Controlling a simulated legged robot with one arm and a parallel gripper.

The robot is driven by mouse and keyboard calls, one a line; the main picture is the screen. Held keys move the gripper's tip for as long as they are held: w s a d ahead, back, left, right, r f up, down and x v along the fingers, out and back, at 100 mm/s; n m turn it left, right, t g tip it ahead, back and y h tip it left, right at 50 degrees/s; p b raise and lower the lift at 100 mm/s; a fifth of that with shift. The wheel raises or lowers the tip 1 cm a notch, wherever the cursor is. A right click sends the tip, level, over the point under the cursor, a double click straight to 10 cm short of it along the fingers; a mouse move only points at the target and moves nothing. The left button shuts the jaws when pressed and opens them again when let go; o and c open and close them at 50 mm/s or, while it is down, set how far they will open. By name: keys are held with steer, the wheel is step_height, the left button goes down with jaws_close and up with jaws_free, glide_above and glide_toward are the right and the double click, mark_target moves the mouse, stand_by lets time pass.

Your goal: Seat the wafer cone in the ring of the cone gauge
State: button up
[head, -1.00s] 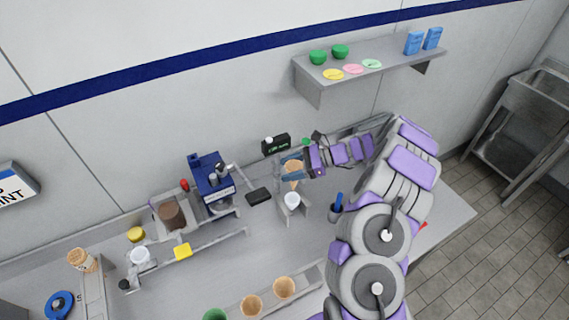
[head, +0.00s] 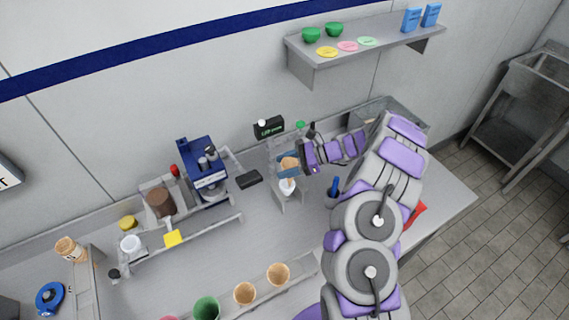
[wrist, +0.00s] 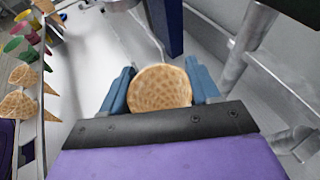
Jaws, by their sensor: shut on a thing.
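The wafer cone (head: 289,163) is held in my gripper (head: 288,172), point down, in the head view. In the wrist view its round waffle-patterned top (wrist: 160,88) sits between my two blue fingers, which press on it from both sides. The cone gauge (head: 288,187) is a small stand with a white ring-like top directly below the cone. The cone's lower end is at or just above the white ring. I cannot tell whether the tip is inside, because my fingers cover the middle of the cone. The wrist view does not show the ring clearly.
A blue machine (head: 205,170) stands left of the gauge, with a black pad (head: 249,178) between. A black display (head: 269,127) is behind.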

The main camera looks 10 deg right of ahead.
steer(key=shift+a+f+b, duration=0.4)
steer(key=shift+f+b, duration=0.05)
steer(key=shift+f, duration=0.35)
steer(key=shift+a+f+b, duration=0.4)
steer(key=shift+f, duration=0.75)
steer(key=f, duration=0.1)
steer(key=f+b, duration=0.1)
steer(key=f, duration=0.1)
steer(key=shift+d, duration=0.25)
steer(key=o, duration=0.8)
steer(key=shift+d+r, duration=0.1)
steer(key=shift+d, duration=0.05)
steer(key=p+v, duration=0.1)
steer(key=v, duration=1.6)
steer(key=shift+d, duration=0.25)
